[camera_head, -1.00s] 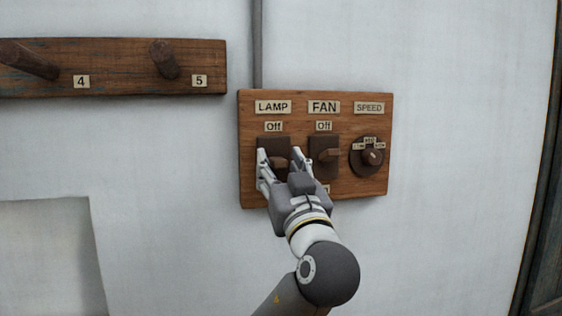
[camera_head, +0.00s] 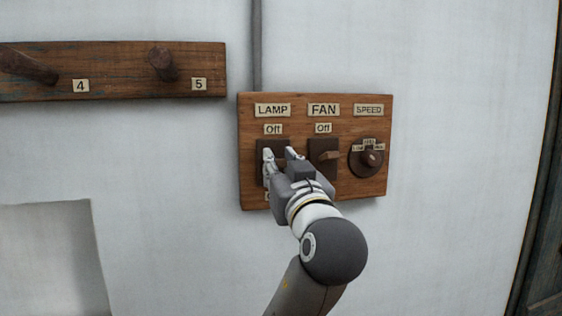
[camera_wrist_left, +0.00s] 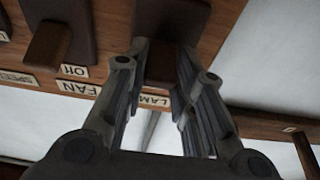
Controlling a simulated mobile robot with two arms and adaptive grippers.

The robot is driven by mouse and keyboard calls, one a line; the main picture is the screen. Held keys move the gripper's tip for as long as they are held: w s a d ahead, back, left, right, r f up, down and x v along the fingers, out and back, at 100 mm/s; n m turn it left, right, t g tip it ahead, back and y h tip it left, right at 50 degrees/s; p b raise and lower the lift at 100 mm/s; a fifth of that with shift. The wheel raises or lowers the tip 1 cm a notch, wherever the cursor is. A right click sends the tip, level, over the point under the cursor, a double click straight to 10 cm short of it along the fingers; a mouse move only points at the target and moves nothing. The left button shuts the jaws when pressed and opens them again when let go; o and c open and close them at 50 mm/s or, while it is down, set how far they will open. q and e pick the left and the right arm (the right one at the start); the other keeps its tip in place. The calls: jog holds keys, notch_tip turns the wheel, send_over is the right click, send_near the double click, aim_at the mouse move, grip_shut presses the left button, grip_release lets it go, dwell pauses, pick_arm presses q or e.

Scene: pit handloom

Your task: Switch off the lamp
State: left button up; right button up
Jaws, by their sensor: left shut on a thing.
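The lamp switch (camera_head: 264,144) is a dark brown block on a wooden panel (camera_head: 248,185), under the "LAMP" and "Off" labels. My left gripper (camera_head: 280,157) is at this switch, its two fingers shut on the switch lever. In the left wrist view the lever (camera_wrist_left: 165,65) shows between the fingers, against the panel. In the head view the fingers mostly hide the lever, so its exact tilt cannot be told. My right gripper is not in view.
The fan switch (camera_head: 323,147) is just right of my left gripper, with the speed knob (camera_head: 367,158) beyond it. A peg rail (camera_head: 120,72) numbered 4 and 5 hangs on the wall at the upper left. The wall below the panel is clear.

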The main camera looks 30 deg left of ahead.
pick_arm(q)
jog(key=r+g+h+p, duration=0.1)
jog(key=p, duration=0.1)
jog(key=shift+r+h+p, duration=0.25)
jog(key=shift+h+p, duration=0.05)
jog(key=shift+h, duration=0.1)
jog(key=shift+f+g, duration=0.1)
jog(key=shift+g, duration=0.3)
jog(key=shift+a, duration=0.1)
jog(key=o, duration=1)
jog(key=shift+f, duration=0.1)
jog(key=v, duration=1.2)
